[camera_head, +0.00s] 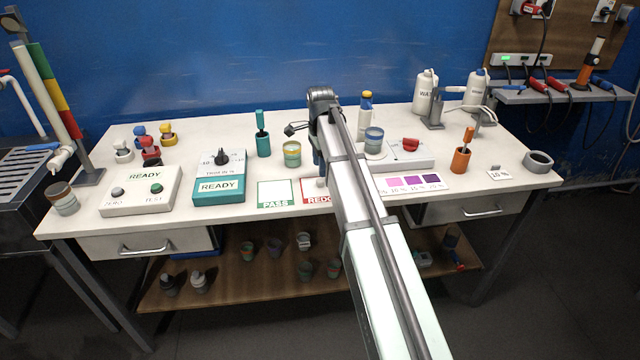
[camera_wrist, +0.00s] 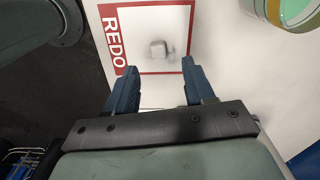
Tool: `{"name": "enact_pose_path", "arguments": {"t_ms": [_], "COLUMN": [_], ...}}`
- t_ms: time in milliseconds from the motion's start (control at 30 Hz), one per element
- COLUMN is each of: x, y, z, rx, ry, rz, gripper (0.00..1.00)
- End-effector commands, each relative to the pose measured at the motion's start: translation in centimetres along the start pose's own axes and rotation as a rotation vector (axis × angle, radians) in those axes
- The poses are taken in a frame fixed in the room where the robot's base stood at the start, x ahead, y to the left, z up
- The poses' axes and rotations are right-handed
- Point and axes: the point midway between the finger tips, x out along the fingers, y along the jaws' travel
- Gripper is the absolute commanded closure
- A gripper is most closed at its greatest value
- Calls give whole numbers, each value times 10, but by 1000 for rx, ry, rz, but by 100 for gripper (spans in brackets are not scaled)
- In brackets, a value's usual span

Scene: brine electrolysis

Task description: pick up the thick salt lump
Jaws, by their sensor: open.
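A small whitish lump (camera_wrist: 158,49), which looks like the salt lump, lies on the white field of the red-bordered REDO card (camera_wrist: 147,12). How thick it is cannot be judged from above. In the head view the REDO card (camera_head: 311,198) is partly covered by my arm, and the lump (camera_head: 320,183) is a small pale spot at the arm's edge. My gripper (camera_wrist: 157,72) is open and empty, with its two blue fingers apart. In the wrist view the lump appears just beyond the fingertips, roughly centred between them.
A green PASS card (camera_head: 275,194) lies left of the REDO card. The teal READY box (camera_head: 219,190), a banded jar (camera_head: 292,154) and a teal holder (camera_head: 263,143) stand nearby. Right of my arm are a scale (camera_head: 405,160) and a purple colour chart (camera_head: 415,184).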

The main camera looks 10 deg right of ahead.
Motion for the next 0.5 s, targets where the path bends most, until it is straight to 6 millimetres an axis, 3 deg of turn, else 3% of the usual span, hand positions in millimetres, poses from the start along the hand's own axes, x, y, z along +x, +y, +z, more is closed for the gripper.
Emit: {"name": "enact_pose_path", "arguments": {"t_ms": [167, 500], "x": [8, 48], "y": [1, 2], "z": [0, -1], "rx": [0, 0], "ry": [0, 0], "rz": [0, 1], "gripper": [47, 47]}}
